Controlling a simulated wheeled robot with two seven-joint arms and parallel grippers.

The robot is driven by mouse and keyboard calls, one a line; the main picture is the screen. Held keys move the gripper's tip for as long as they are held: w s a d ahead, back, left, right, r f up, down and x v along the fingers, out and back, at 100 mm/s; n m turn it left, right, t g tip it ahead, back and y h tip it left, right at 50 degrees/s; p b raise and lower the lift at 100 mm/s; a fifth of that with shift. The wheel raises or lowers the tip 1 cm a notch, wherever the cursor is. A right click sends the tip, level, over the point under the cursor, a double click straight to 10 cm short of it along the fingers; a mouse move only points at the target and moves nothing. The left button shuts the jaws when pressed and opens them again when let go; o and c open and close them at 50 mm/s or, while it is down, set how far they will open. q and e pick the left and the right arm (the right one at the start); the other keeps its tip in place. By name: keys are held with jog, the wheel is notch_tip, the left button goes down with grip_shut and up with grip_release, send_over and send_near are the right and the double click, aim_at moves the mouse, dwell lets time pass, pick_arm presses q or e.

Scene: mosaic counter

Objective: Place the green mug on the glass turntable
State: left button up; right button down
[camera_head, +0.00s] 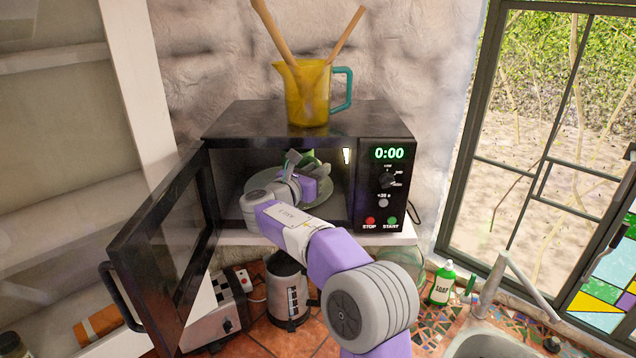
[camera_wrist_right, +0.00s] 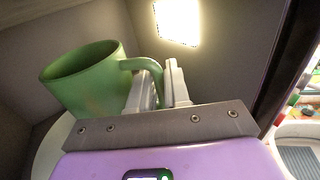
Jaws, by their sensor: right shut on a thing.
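The green mug (camera_head: 312,158) is inside the open microwave, mostly hidden behind my right gripper (camera_head: 298,160). In the right wrist view the mug (camera_wrist_right: 88,82) is upright or nearly so, with its handle toward my right gripper (camera_wrist_right: 162,82). The fingers are shut on the handle. The glass turntable (camera_head: 335,194) lies on the microwave floor, under the mug and my wrist. A pale curved edge of it shows below the mug in the wrist view. I cannot tell whether the mug's base touches the glass. My left gripper is not in view.
The microwave door (camera_head: 160,245) stands open to the left of my right arm. The control panel (camera_head: 386,190) borders the opening on the right. A yellow jug (camera_head: 306,98) with wooden utensils stands on top. A toaster, a kettle and a soap bottle (camera_head: 442,284) stand below.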

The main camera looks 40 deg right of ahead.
jog(key=f, duration=0.3)
jog(key=shift+w+d+f, duration=0.15)
jog(key=shift+w+f, duration=0.05)
jog(key=shift+f, duration=0.1)
jog(key=shift+f, duration=0.15)
jog(key=c, duration=1.1)
grip_release()
